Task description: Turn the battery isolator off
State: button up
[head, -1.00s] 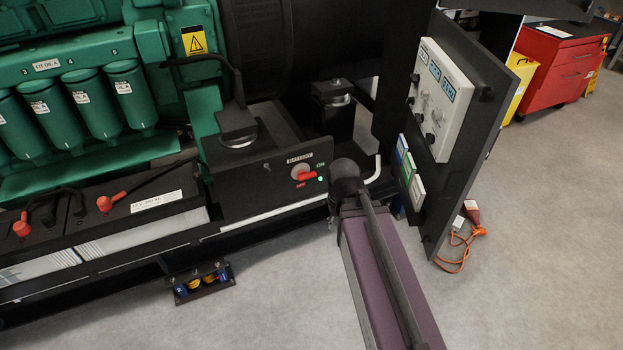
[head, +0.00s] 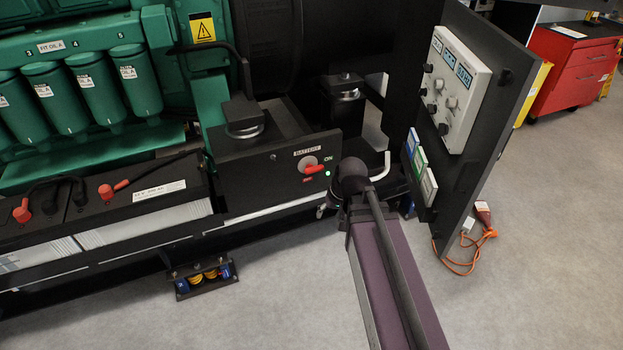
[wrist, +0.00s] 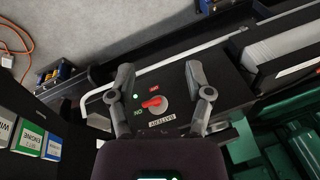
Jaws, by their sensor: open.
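The battery isolator (head: 314,168) is a red handle on a round grey disc, set in a black panel marked BATTERY. In the head view its handle points right, towards the ON mark, beside a lit green light. In the wrist view the isolator (wrist: 155,102) has its handle pointing left towards ON, with the red OFF label just above the disc. My gripper (wrist: 159,70) is open, its two fingers spread either side of the isolator and apart from the handle. In the head view my arm hides the gripper's fingers.
A hinged door with a control panel (head: 452,92) stands open close to the right of my arm. Black batteries (head: 130,195) with red terminals lie to the left. A bent pale rail (wrist: 92,103) runs near the isolator. An orange cable (head: 462,262) lies on the floor.

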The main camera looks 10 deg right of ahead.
jog(key=w+a+f+m+t+y+b, duration=0.1)
jog(key=w+a+f+t+y+b, duration=0.25)
jog(key=w+f+b, duration=0.45)
jog(key=m+t+h+b, duration=0.1)
jog(key=m+t+b, duration=1.2)
jog(key=b, duration=1.6)
send_near(313, 172)
jog(key=s, duration=0.1)
jog(key=s+g, duration=0.1)
jog(key=shift+s+d+r+m, duration=0.3)
jog(key=shift+d+r, duration=0.05)
jog(key=shift+w, duration=0.15)
jog(key=x, duration=1.3)
jog(key=shift+w, duration=0.25)
